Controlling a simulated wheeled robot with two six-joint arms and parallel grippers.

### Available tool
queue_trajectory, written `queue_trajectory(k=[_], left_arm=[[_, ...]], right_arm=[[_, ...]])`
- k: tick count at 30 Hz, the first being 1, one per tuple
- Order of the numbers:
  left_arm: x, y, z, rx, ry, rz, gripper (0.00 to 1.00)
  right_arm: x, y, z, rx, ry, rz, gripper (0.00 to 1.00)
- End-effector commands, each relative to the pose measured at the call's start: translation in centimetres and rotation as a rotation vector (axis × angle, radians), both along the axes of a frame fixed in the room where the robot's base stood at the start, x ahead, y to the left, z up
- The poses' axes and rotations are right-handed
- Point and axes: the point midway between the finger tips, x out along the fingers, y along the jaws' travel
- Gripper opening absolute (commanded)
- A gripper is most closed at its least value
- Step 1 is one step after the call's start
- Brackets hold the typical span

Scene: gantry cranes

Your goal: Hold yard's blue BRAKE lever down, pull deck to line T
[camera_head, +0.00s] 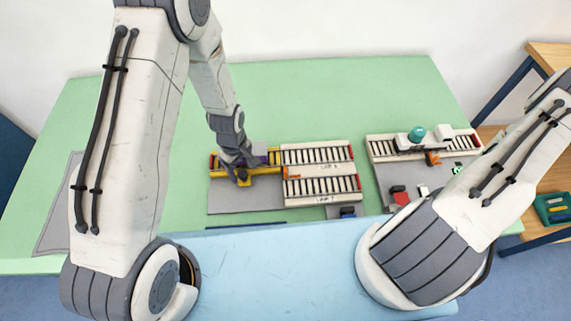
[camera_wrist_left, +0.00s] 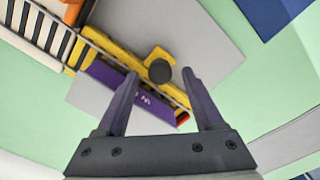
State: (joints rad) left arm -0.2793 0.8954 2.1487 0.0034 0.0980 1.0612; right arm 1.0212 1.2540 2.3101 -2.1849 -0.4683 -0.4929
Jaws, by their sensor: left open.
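The yellow deck (camera_head: 264,171) stands at the left end of the yard, beside the two slatted lines. Line T (camera_head: 322,188) is the nearer line. A purple block lies along the deck and shows in the left wrist view (camera_wrist_left: 108,77). A round black knob (camera_wrist_left: 160,71) sits on a yellow arm of the deck. My left gripper (camera_wrist_left: 162,84) is open, its fingertips just short of the knob, with one finger over the purple block. A small dark lever-like part with some blue (camera_head: 348,211) is below line T; I cannot read its label. My right gripper is out of view.
The other slatted line (camera_head: 316,154) lies behind line T. The green table (camera_head: 300,90) is clear at the back.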

Motion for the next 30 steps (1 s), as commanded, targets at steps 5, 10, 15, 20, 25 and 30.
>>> queue_trajectory(k=[5, 10, 15, 20, 25, 30], left_arm=[[0.00, 0.00, -1.09, 0.000, 0.000, 0.000, 0.69], [0.02, -0.01, -1.19, -0.001, -0.001, 0.000, 0.69], [0.01, 0.00, -1.17, -0.001, -0.001, 0.000, 0.50], [0.01, 0.00, -1.16, -0.001, -0.001, 0.000, 0.00], [0.02, -0.01, -1.15, -0.001, -0.001, 0.000, 0.00], [0.02, -0.01, -1.14, -0.001, -0.001, 0.000, 0.00]], right_arm=[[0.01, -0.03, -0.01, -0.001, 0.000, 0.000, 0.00], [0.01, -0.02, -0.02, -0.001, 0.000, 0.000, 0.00], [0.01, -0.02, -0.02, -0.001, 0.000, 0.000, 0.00], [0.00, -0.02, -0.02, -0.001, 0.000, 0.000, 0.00], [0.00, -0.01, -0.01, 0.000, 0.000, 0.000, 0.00], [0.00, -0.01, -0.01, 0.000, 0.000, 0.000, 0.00]])
